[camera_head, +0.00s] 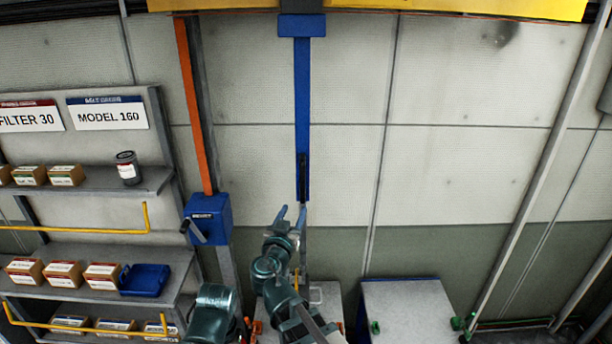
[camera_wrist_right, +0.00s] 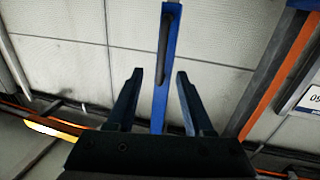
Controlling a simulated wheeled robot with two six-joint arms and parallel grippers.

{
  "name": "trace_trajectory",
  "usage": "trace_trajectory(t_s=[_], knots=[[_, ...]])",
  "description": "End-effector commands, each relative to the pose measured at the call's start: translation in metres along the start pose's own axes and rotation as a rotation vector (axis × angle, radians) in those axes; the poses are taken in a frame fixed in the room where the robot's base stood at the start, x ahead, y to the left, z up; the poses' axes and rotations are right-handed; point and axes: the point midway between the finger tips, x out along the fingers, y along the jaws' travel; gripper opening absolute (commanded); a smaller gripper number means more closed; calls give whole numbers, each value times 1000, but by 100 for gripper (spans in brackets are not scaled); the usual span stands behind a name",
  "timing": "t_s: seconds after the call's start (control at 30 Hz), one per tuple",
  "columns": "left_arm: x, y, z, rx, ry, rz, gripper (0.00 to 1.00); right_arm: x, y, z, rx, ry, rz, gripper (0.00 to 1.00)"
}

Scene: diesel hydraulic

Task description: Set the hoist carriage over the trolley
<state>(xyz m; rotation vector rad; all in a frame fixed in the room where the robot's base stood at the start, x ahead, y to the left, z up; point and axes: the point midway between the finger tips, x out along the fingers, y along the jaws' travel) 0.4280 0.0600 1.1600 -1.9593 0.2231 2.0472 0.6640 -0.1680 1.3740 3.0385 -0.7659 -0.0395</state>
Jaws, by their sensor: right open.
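The hoist carriage appears as a blue block (camera_head: 302,25) under the yellow overhead beam (camera_head: 450,8), with a long blue bar (camera_head: 302,100) hanging from it. A black handle (camera_head: 303,178) is on the bar's lower part; it also shows in the right wrist view (camera_wrist_right: 168,45). My right gripper (camera_head: 291,214) is open and empty at the bar's lower end. In the right wrist view the bar passes between its fingers (camera_wrist_right: 158,78); I cannot tell whether they touch. A grey-topped blue unit (camera_head: 405,305) stands at lower right; I cannot tell if it is the trolley. My left gripper is not in view.
A blue crank box (camera_head: 209,218) sits on a post with an orange strip (camera_head: 192,100). Shelves at left hold several boxes, a dark can (camera_head: 127,168) and a blue tray (camera_head: 145,280). Another grey top (camera_head: 325,298) is partly behind my right arm. The wall right of the bar is clear.

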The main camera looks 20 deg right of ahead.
Motion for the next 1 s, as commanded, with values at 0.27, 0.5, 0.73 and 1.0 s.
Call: trace_trajectory(t_s=[0.27,0.5,0.73,1.0], knots=[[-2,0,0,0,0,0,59,4,-4,-8,13,26,-19,52],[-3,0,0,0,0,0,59,42,-6,-9,12,24,-15,52],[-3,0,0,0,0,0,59,90,-7,-10,12,24,-16,52],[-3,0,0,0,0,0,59,128,-6,-11,12,24,-16,52]])
